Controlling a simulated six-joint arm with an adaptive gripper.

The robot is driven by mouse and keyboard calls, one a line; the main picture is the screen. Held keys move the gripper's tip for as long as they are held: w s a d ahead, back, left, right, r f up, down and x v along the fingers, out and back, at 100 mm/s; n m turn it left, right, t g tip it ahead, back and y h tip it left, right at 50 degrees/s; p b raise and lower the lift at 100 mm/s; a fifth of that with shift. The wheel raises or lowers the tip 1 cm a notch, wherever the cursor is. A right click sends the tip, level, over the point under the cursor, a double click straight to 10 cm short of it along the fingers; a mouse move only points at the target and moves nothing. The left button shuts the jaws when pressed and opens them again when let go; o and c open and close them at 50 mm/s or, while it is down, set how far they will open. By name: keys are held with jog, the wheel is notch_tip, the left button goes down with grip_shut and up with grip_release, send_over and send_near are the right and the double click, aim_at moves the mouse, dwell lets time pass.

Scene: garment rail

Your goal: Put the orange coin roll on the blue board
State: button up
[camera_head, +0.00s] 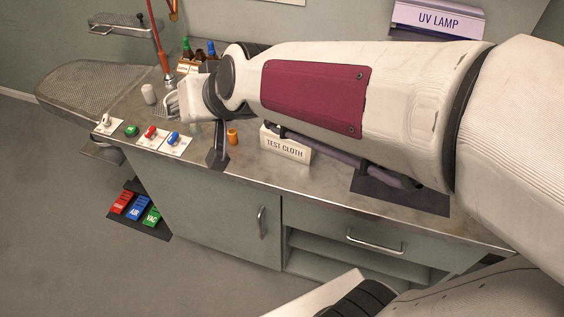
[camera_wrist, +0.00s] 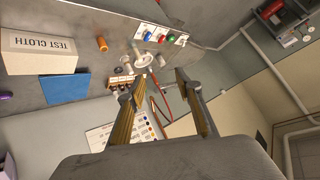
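The orange coin roll (camera_head: 233,136) is a small cylinder on the grey bench top, left of the white TEST CLOTH box. In the wrist view the coin roll (camera_wrist: 102,43) shows clear of my fingers, up and left of them. The blue board (camera_wrist: 65,88) lies flat next to the TEST CLOTH box, with nothing seen on its visible part. I cannot make out the board in the head view, where my arm covers much of the bench. My gripper (camera_wrist: 153,88) is open, with two gold-padded fingers spread apart and nothing between them.
The TEST CLOTH box (camera_head: 286,145) stands near the bench's front edge. Red, green and blue knobs (camera_head: 151,133) are at the left front. Bottles (camera_head: 197,52) stand at the back. A UV LAMP box (camera_head: 438,20) is at the back right. A dark mat (camera_head: 420,200) lies at the right front.

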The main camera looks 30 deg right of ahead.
jog(key=s+d+f+g+h, duration=0.1)
jog(key=s+d, duration=0.2)
jog(key=s, duration=0.4)
jog(key=s+d+f+g+h, duration=0.1)
jog(key=s+d+f, duration=0.1)
jog(key=s, duration=0.4)
jog(key=s+d+f+n+g+h, duration=0.1)
jog(key=s+d+g, duration=0.1)
jog(key=s+d, duration=0.3)
jog(key=s, duration=0.2)
jog(key=shift+s+f, duration=0.3)
jog(key=shift+o, duration=0.5)
jog(key=shift+f, duration=0.1)
jog(key=g, duration=0.3)
send_near(232, 134)
jog(key=s+f, duration=0.1)
jog(key=s, duration=0.1)
jog(key=s+f, duration=0.3)
jog(key=s, duration=0.1)
jog(key=shift+s+f, duration=0.3)
jog(key=shift+s, duration=0.1)
jog(key=w, duration=0.3)
jog(key=shift+w+f+t, duration=0.15)
jog(key=shift+w+t, duration=0.15)
jog(key=shift+w, duration=0.1)
jog(key=w+r, duration=0.1)
jog(key=w+r+m+t, duration=0.1)
jog(key=w, duration=0.1)
jog(key=shift+w+a, duration=0.1)
jog(key=shift+w, duration=0.05)
